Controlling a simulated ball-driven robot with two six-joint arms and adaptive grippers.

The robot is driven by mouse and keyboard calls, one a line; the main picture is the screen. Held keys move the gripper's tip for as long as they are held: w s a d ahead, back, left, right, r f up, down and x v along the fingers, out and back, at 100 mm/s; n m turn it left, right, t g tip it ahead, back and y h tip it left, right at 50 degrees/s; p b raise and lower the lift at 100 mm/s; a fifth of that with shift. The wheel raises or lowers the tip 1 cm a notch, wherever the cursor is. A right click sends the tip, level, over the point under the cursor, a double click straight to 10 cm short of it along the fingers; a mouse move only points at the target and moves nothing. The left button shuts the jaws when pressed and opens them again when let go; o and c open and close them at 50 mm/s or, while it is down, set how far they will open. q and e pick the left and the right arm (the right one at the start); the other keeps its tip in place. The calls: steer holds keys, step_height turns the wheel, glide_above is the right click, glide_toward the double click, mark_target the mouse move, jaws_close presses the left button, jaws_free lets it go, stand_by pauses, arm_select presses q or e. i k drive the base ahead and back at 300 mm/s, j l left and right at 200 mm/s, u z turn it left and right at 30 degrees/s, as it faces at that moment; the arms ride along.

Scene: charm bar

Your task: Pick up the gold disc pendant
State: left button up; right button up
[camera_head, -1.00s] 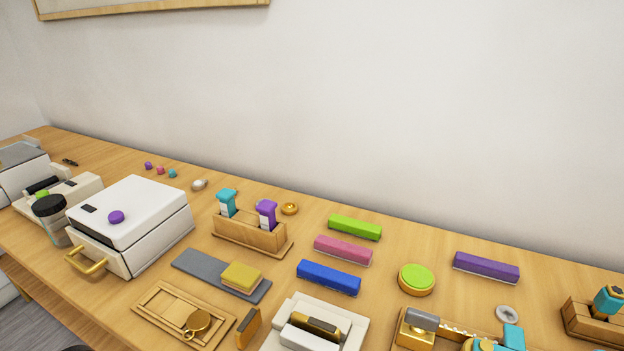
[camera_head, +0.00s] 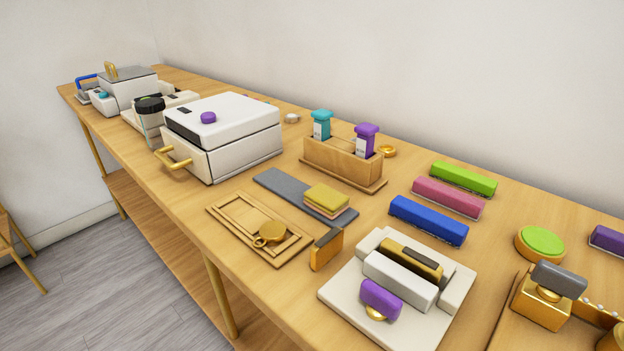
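A round gold disc pendant (camera_head: 271,232) with a small ring at its left side lies on a shallow wooden tray (camera_head: 228,208). It sits toward the tray's right end, near the front edge of the table. Neither of my grippers shows in the head view.
A gold-and-brown block (camera_head: 326,249) stands just right of the tray. Behind it lie a grey mat (camera_head: 285,190) and a yellow-topped stack (camera_head: 326,197). A white box with a gold handle (camera_head: 222,132) is at left, a white press-like device (camera_head: 345,300) at right. Floor is open at lower left.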

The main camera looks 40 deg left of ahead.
mark_target(271, 233)
steer(key=u, duration=1.2)
steer(key=z, duration=0.55)
steer(key=i+j+z, duration=0.1)
steer(key=j+z, duration=0.5)
steer(key=z, duration=0.15)
steer(key=j+z, duration=0.4)
